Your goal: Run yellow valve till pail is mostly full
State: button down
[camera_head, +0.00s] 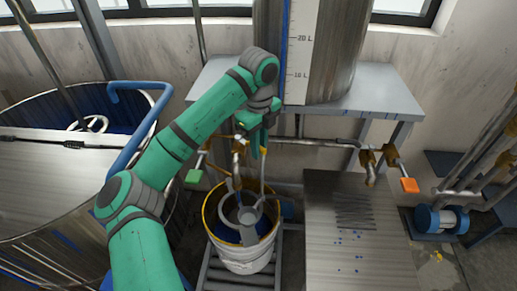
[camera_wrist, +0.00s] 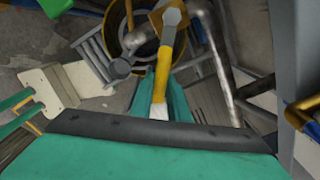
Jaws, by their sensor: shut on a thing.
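The yellow valve handle (camera_wrist: 164,68) runs up between the teal fingers of my gripper (camera_wrist: 162,100) in the wrist view. My gripper is shut on its pale end. In the head view my gripper (camera_head: 260,118) is at the pipe in front of the steel tank, and a short yellow piece of the handle (camera_head: 264,151) shows just below it. The white pail (camera_head: 245,262) with a yellow rim stands upright below the valve. Dark blue shows inside it, beside a grey round shape; I cannot tell the fill level. The pail's rim also shows in the wrist view (camera_wrist: 116,28).
A green-tagged valve handle (camera_head: 194,176) is left of my gripper, an orange-tagged one (camera_head: 410,185) is on the right. The tank's litre scale (camera_head: 300,45) is above. A large vat (camera_head: 60,195) with a blue pipe fills the left. A metal plate (camera_head: 335,240) with blue spots lies right.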

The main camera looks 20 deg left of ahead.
jog(key=shift+d, duration=0.4)
jog(key=w+n, duration=0.3)
jog(key=shift+a+f+n, duration=0.2)
jog(key=shift+f+n, duration=0.05)
jog(key=shift+n, duration=0.05)
jog(key=shift+w, duration=0.2)
jog(key=shift+w+a+n, duration=0.2)
jog(key=shift+w+n, duration=0.4)
jog(key=shift+n, duration=0.35)
jog(key=shift+w+a+n, duration=0.2)
jog(key=shift+w+n, duration=0.35)
jog(key=shift+n, duration=0.4)
jog(key=shift+r, duration=0.1)
jog(key=c, duration=1.4)
grip_release()
jog(key=shift+o, duration=0.2)
jog(key=shift+w+d, duration=0.1)
jog(key=shift+d, duration=0.05)
jog(key=shift+w, duration=0.1)
